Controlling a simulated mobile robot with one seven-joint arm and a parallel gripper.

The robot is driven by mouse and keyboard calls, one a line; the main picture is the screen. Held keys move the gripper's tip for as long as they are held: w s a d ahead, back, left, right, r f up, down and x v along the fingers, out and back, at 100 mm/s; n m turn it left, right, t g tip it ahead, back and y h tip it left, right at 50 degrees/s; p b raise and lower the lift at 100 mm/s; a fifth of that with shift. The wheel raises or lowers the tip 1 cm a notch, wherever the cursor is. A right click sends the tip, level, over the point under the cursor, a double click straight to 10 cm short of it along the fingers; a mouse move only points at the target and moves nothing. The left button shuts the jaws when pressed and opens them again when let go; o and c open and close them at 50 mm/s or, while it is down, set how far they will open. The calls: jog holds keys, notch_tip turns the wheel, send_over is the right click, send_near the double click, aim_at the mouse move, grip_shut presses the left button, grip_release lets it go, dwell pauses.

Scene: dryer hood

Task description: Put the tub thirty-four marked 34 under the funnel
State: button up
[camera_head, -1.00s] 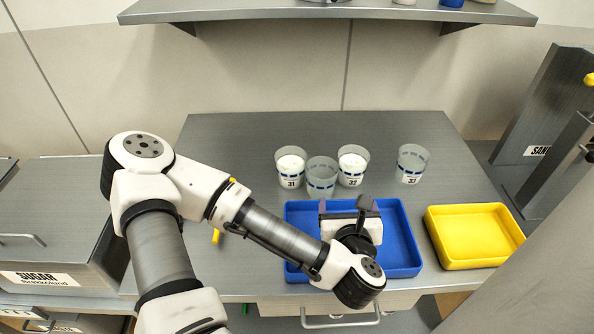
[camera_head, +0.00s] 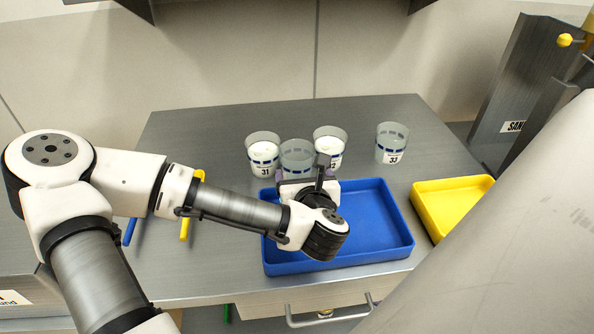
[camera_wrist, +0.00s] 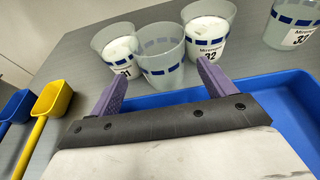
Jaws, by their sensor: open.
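Several clear tubs with blue bands stand on the grey bench. Labels read 31 on one tub (camera_head: 262,153), 32 on another (camera_head: 331,142) and 33 on a third (camera_head: 392,143). The front tub (camera_head: 297,156) looks empty and shows no label, so I cannot confirm that it is tub 34. It also shows in the wrist view (camera_wrist: 160,58). My gripper (camera_head: 305,174) is open just in front of this tub, over the blue tray's back edge. In the wrist view, the tub stands beyond and between my purple fingertips (camera_wrist: 162,72). I see no funnel.
The blue tray (camera_head: 375,225) lies empty under my gripper. A yellow tray (camera_head: 455,200) is at the right. A blue scoop (camera_wrist: 17,105) and a yellow scoop (camera_wrist: 52,100) lie at the left. A grey metal stand (camera_head: 515,90), its label partly hidden, rises at the far right.

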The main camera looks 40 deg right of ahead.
aim_at(300, 164)
jog(key=x, duration=0.1)
jog(key=p+x, duration=0.1)
jog(key=x, duration=0.1)
jog(key=p+x, duration=0.1)
jog(key=x, duration=0.1)
jog(key=shift+w+d+r, duration=0.2)
jog(key=shift+w+r, duration=0.1)
jog(key=shift+w+d+f, duration=0.2)
jog(key=shift+w+f, duration=0.1)
jog(key=shift+w, duration=0.1)
jog(key=c, duration=0.7)
jog(key=shift+r, duration=0.15)
notch_tip(300, 164, up, 20)
jog(key=shift+f+b, duration=0.1)
jog(key=shift+b, duration=0.45)
jog(key=shift+s+f, duration=0.1)
